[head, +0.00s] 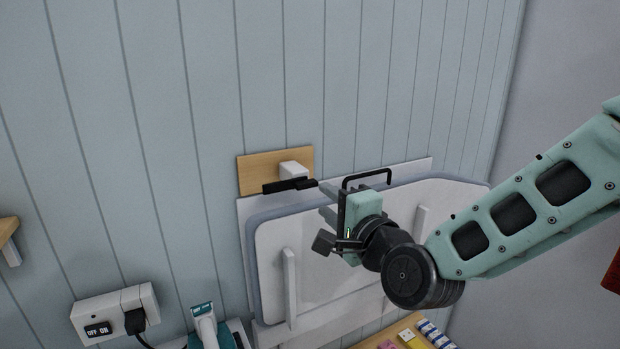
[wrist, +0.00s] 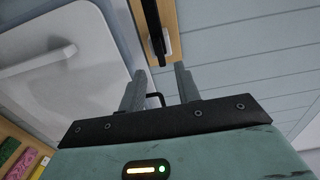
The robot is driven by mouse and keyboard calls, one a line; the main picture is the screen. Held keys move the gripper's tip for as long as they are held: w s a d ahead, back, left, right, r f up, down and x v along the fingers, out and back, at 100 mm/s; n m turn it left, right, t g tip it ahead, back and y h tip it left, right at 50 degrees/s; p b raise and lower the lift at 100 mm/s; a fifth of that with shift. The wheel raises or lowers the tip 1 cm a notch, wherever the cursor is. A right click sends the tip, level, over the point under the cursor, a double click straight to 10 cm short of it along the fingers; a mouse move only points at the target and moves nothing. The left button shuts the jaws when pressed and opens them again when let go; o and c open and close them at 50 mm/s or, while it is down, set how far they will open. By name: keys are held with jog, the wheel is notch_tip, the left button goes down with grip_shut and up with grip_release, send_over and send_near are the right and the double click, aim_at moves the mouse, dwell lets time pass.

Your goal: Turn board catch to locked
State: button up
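The board catch is a black lever (head: 290,186) on a white block (head: 294,169), mounted on a wooden plate (head: 258,168) on the wall. The lever lies about level, just above the pale folded board (head: 330,245). My gripper (head: 322,198) is just right of the lever's right end, its fingers pointing left toward it. In the wrist view my gripper (wrist: 159,74) has its fingers spread with a clear gap. The lever (wrist: 152,28) shows beyond the fingertips, roughly in line with the gap. I see no contact with it.
A white socket (head: 115,312) with a black plug is at the lower left, beside a white and teal device (head: 206,326). A wooden shelf (head: 408,329) with colourful items is below the board. A black loop (head: 367,178) shows by my gripper; its mounting is unclear.

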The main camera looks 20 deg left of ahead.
aim_at(309, 187)
jog(key=p+x, duration=0.2)
jog(key=x, duration=0.5)
jog(key=shift+w+a+p, duration=0.15)
jog(key=shift+a+p, duration=0.1)
jog(key=shift+p, duration=0.1)
grip_shut()
